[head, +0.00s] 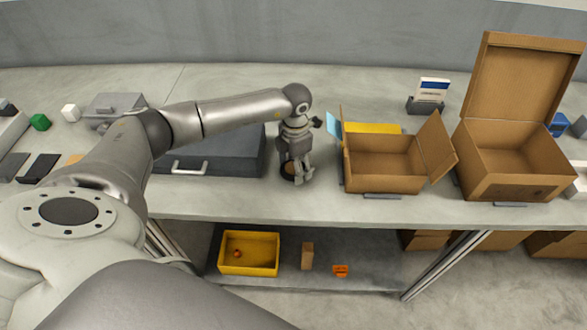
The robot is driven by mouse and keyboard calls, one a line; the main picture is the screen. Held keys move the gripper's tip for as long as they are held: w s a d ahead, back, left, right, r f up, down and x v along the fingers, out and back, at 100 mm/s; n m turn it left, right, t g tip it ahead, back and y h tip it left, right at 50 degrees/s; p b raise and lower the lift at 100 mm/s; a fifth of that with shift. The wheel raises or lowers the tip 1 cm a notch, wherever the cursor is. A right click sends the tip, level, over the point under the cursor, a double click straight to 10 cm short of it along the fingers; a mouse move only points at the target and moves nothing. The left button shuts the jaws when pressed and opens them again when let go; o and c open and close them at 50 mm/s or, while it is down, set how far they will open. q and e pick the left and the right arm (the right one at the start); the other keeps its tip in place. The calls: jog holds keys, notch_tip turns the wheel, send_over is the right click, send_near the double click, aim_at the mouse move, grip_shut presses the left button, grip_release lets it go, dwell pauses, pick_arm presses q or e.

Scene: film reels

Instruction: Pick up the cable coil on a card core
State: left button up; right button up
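My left gripper (299,177) reaches down to the worktop (225,198), between the dark grey case and the small open carton. A small dark round thing with a brownish middle (287,173) shows at its fingers, mostly hidden behind them. It may be the cable coil on a card core, but it is too small and covered to be sure. I cannot tell whether the fingers are open or closed on it. My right gripper is not in view.
A dark grey case (225,158) lies left of the gripper. An open carton (385,180) stands close on its right, with a larger open box (510,180) beyond. A yellow bin (249,270) sits on the lower shelf. The worktop's front edge is close.

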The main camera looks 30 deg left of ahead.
pick_arm(q)
jog(key=c, duration=0.4)
